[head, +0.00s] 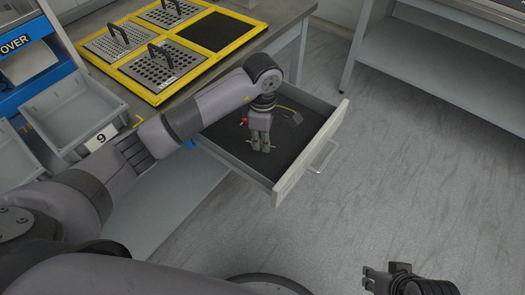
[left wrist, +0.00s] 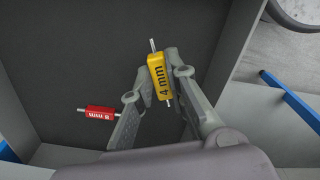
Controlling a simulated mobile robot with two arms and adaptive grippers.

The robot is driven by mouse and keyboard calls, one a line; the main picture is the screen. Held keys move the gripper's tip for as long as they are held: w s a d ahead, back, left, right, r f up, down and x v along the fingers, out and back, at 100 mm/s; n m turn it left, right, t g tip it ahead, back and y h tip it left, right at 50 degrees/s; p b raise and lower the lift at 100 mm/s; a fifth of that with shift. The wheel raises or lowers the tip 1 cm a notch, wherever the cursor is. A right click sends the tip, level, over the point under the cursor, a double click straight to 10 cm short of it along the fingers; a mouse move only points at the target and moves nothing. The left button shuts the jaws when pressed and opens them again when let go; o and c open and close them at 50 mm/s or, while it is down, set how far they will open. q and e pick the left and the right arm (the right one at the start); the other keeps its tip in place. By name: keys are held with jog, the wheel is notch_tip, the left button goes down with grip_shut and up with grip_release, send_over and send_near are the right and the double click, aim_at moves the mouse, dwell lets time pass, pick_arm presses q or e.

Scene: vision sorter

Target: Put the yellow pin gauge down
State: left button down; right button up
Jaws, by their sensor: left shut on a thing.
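The yellow pin gauge (left wrist: 159,79), marked 4 mm, is between the fingertips of my left gripper (head: 261,148), with its thin metal pins sticking out at both ends. My left gripper is shut on it and points down inside the open drawer (head: 287,186). In the head view the fingers hide most of the gauge. Whether it touches the drawer floor I cannot tell. My right gripper (head: 371,281) is at the bottom right of the head view, away from the drawer; its finger gap is unclear.
A red pin gauge (left wrist: 101,112), marked 8 mm, lies on the dark drawer floor beside the left gripper's finger. Drawer walls surround the gripper; bare floor shows farther along. Yellow-framed trays (head: 153,97) with perforated plates and a grey bin (head: 70,113) stand on the bench.

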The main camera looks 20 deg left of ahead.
aim_at(263, 157)
pick_arm(q)
notch_tip(263, 157, down, 5)
jog(key=shift+f+b, duration=0.1)
jog(key=shift+b, duration=0.35)
jog(key=c, duration=1.6)
grip_release()
